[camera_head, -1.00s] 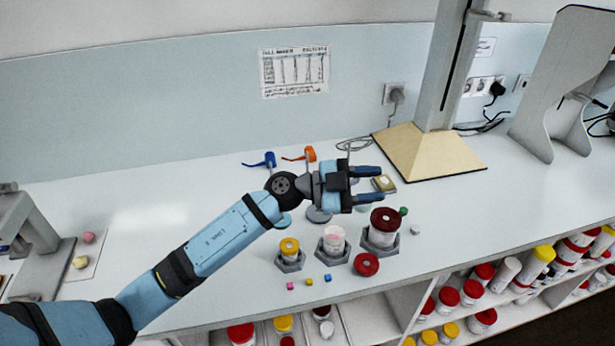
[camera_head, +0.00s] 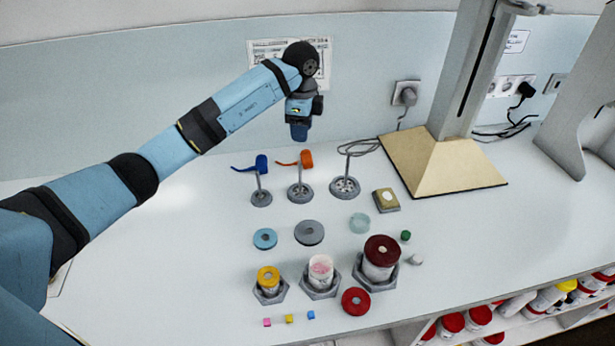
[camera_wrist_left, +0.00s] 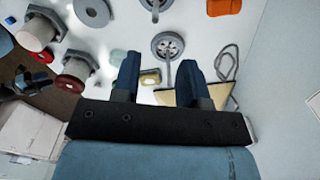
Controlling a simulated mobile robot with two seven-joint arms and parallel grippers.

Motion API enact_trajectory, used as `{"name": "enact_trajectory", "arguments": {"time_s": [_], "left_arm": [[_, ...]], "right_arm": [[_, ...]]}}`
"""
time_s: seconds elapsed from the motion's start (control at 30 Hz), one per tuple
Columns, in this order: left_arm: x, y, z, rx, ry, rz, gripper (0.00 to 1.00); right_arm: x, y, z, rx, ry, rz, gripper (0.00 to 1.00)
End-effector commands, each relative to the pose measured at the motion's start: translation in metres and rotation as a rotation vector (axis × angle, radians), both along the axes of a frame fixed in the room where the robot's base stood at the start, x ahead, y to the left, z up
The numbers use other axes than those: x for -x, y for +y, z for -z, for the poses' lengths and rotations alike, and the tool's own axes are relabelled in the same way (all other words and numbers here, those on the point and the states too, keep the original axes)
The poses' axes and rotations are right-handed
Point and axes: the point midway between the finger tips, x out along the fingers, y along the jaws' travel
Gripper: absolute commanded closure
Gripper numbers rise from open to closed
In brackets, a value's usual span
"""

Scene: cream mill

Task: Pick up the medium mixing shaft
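A dark blue-tipped shape (camera_wrist_left: 32,82) at that view's left edge may be my right gripper.
A grey lid (camera_head: 309,233), blue ring (camera_head: 265,238), red lid (camera_head: 355,301) and several jars in hexagonal holders occupy the front. A yellow box (camera_head: 385,200) and a stand's beige base (camera_head: 440,165) are on the right. The wall is close behind.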

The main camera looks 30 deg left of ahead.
Motion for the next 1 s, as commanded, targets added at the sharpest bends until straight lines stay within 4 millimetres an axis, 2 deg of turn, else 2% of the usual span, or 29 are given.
{"name": "enact_trajectory", "arguments": {"time_s": [0.13,0.33,0.63,0.9,1.0], "left_arm": [[0.001,0.000,0.026,0.000,0.006,-0.001,0.60],[0.001,0.000,0.064,0.002,0.005,0.000,0.60],[0.002,0.000,0.089,0.002,0.004,0.002,0.60],[0.005,0.003,0.127,0.003,0.003,0.002,0.60],[0.004,0.003,0.133,0.002,0.001,0.002,0.60]], "right_arm": [[0.015,0.001,0.006,0.000,0.031,-0.002,0.57],[0.018,0.002,0.006,0.001,0.039,-0.004,0.57],[0.013,0.002,-0.002,0.001,0.029,-0.004,0.57],[0.011,0.001,-0.015,0.000,0.021,-0.002,0.57],[0.011,0.001,-0.016,0.000,0.021,-0.002,0.57]]}}
